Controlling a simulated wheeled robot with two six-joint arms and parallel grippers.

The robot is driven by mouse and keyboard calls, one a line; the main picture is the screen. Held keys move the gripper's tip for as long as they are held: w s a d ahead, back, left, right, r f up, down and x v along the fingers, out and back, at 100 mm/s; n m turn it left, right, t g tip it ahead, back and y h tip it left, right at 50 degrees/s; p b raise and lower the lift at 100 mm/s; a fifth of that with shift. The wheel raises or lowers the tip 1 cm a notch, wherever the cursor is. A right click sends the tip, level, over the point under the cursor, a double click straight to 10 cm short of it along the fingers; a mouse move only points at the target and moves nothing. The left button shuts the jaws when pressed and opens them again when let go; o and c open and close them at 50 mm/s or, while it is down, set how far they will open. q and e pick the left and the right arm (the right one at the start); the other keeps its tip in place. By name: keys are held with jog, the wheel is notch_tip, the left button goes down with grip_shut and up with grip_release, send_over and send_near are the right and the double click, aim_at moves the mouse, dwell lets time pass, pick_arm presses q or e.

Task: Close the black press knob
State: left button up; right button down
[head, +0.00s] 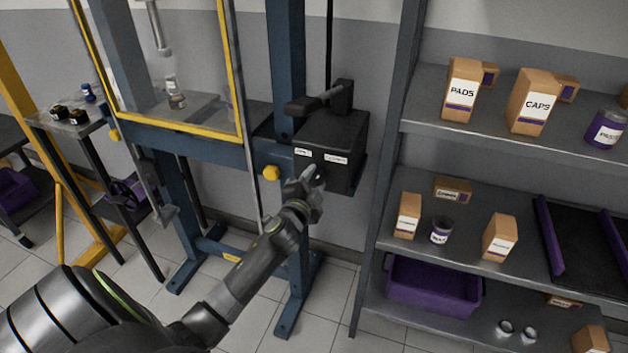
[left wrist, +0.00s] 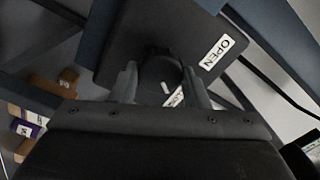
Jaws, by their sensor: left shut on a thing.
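The black press knob (left wrist: 160,80) shows in the left wrist view as a round dark knob with a small white mark. It sits on the face of the black pump box (head: 343,135), near a white label reading OPEN (left wrist: 216,52). A second white label is partly hidden behind the knob and a finger. My left gripper (head: 312,178) is at the lower front of the box in the head view. In the left wrist view its fingers (left wrist: 160,88) stand on both sides of the knob, shut on it. My right gripper is not in view.
The blue press frame (head: 292,90) with a yellow-edged guard (head: 178,124) stands left of the box. A yellow knob (head: 271,173) is close to my left gripper. A grey shelf rack (head: 391,160) with boxes and a purple bin (head: 432,291) stands to the right.

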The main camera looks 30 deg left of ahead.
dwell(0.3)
pick_arm(q)
jog(key=o, duration=1)
jog(key=shift+c, duration=0.2)
jog(key=shift+s, duration=0.1)
jog(key=b+v, duration=0.1)
jog(key=v, duration=1.6)
jog(key=shift+d, duration=0.15)
